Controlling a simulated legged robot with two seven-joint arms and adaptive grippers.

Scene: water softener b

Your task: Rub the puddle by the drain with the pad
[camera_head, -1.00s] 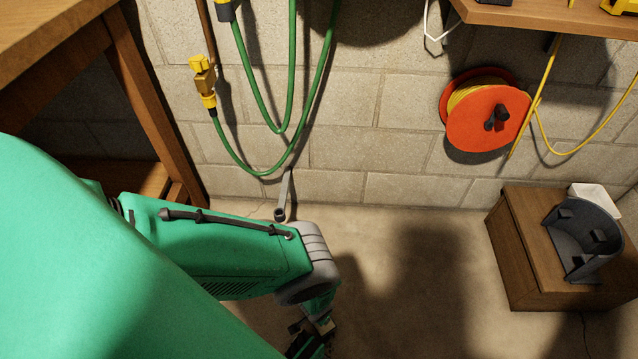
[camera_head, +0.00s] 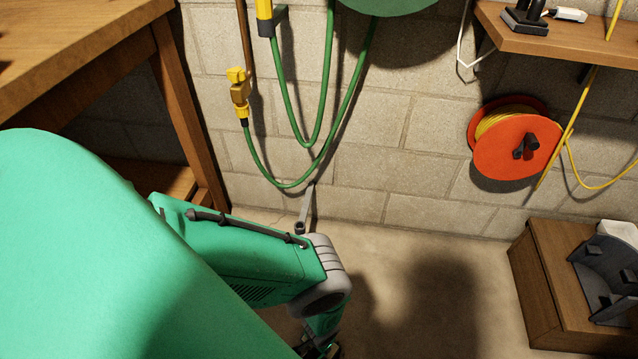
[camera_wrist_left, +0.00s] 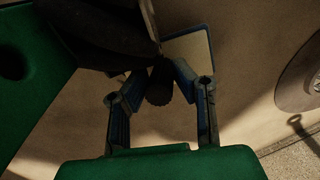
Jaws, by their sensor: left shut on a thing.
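My left gripper (camera_wrist_left: 159,82) shows in the left wrist view, its two fingers closed about a dark, rounded grip (camera_wrist_left: 158,88). A pale flat piece with a dark bluish edge (camera_wrist_left: 190,52), which looks like the pad, lies just beyond the fingers. Whether the grip and this piece are joined is hidden in shadow. In the head view my left arm reaches down to the floor, and its gripper is mostly cut off at the bottom edge. I cannot make out the puddle. A round grey disc (camera_wrist_left: 299,82) at the right of the wrist view may be the drain. My right gripper is not in view.
A wooden bench (camera_head: 75,45) stands at the left. A wooden box (camera_head: 550,275) bearing a dark curved holder (camera_head: 607,275) stands at the right. An orange cord reel (camera_head: 515,147) and a green hose (camera_head: 315,165) hang on the block wall. Floor (camera_head: 425,290) between is clear.

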